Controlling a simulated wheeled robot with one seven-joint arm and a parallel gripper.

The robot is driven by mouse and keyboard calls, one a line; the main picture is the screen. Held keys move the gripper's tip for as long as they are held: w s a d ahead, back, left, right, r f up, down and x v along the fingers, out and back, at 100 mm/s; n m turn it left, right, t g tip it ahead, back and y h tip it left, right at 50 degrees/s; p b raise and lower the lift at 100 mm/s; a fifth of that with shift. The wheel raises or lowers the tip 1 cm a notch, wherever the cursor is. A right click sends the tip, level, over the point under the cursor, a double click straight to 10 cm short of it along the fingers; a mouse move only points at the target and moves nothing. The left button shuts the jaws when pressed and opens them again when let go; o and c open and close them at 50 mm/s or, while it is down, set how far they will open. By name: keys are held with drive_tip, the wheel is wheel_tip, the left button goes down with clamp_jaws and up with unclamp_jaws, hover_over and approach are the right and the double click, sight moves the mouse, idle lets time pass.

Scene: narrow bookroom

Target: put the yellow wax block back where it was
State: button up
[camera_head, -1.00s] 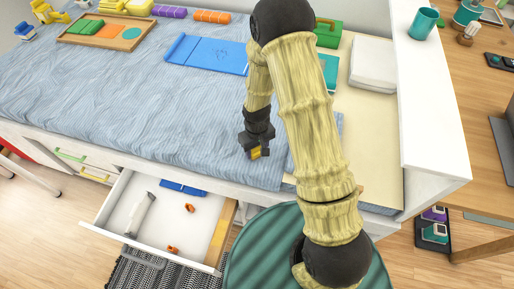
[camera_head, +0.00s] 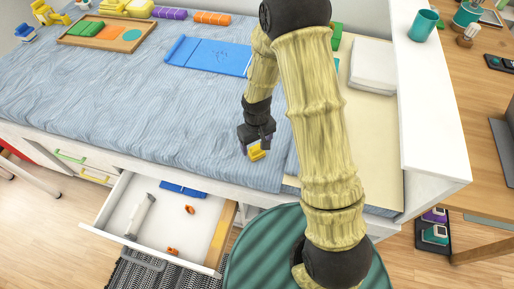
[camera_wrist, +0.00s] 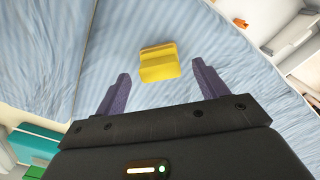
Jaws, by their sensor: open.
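The yellow wax block (camera_head: 257,152) lies on the blue bedspread (camera_head: 130,75) near the bed's front edge. It also shows in the wrist view (camera_wrist: 159,63), just beyond and between the fingertips. My gripper (camera_head: 252,147) is right above and beside the block in the head view. In the wrist view my gripper (camera_wrist: 160,88) has its two purple fingers spread wide. Nothing is between them, and bare bedspread shows around the block.
An open white drawer (camera_head: 160,240) juts out below the bed with orange pieces, a blue item and a white-grey tool in it. A wooden tray (camera_head: 140,40) and a blue mat (camera_head: 208,55) lie farther back on the bed. A green round stool (camera_head: 262,235) stands in front.

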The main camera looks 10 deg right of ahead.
sight(257, 147)
wheel_tip(257, 147, up, 8)
drive_tip(key=shift+f, duration=0.15)
idle(0.6)
drive_tip(key=s+d+r+m+t, duration=0.2)
drive_tip(key=s+d+r+m, duration=0.2)
drive_tip(key=s+d+r, duration=0.5)
drive_tip(key=shift+s+d+r+m+t, duration=0.15)
drive_tip(key=shift+s+r+m+t, duration=0.15)
drive_tip(key=shift+s+r, duration=0.45)
drive_tip(key=shift+r, duration=0.15)
